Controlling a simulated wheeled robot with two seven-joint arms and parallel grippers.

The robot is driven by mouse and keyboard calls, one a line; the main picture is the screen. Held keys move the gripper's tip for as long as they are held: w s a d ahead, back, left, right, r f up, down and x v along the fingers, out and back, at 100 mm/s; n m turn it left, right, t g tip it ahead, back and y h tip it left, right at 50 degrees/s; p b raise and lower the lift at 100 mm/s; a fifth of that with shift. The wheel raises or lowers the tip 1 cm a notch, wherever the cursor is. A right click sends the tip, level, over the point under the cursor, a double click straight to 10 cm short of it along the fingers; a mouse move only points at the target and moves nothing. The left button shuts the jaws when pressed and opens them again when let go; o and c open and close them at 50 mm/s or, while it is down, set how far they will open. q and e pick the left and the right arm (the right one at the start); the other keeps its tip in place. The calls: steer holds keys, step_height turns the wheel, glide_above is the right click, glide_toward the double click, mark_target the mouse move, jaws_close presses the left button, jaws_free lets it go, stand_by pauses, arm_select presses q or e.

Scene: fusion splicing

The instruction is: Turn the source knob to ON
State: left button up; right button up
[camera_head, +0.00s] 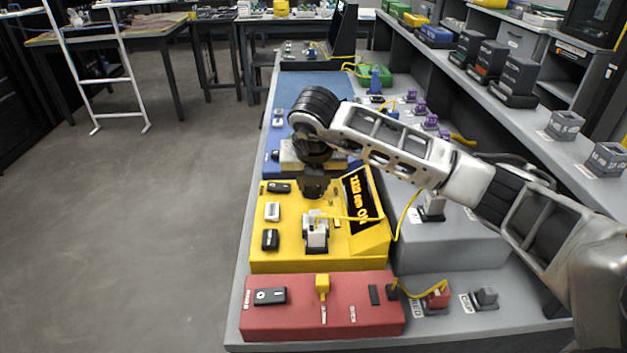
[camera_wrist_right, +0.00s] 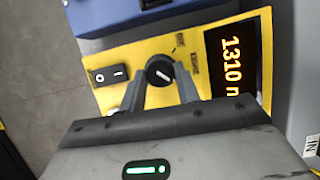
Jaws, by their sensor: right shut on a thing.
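The source knob (camera_wrist_right: 159,71) is a round black dial with a white pointer line, on top of a yellow box (camera_wrist_right: 120,52) in the right wrist view. The line slants from upper left to lower right; the small labels beside it are too blurred to read. My right gripper (camera_wrist_right: 160,88) is shut on the knob, one finger on either side. In the head view the right gripper (camera_head: 314,188) reaches down over the yellow box and hides the knob. My left gripper is not in view.
A black rocker switch (camera_wrist_right: 109,75) sits left of the knob. A white-grey device (camera_head: 316,234) with a yellow fibre stands on the yellow box. A red box (camera_head: 280,320) is in front, a blue box behind. Open floor (camera_head: 170,200) lies left of the bench.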

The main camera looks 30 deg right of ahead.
steer(key=o, duration=1)
arm_select(q)
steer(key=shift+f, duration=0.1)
steer(key=shift+p, duration=0.55)
arm_select(e)
steer(key=v, duration=1.6)
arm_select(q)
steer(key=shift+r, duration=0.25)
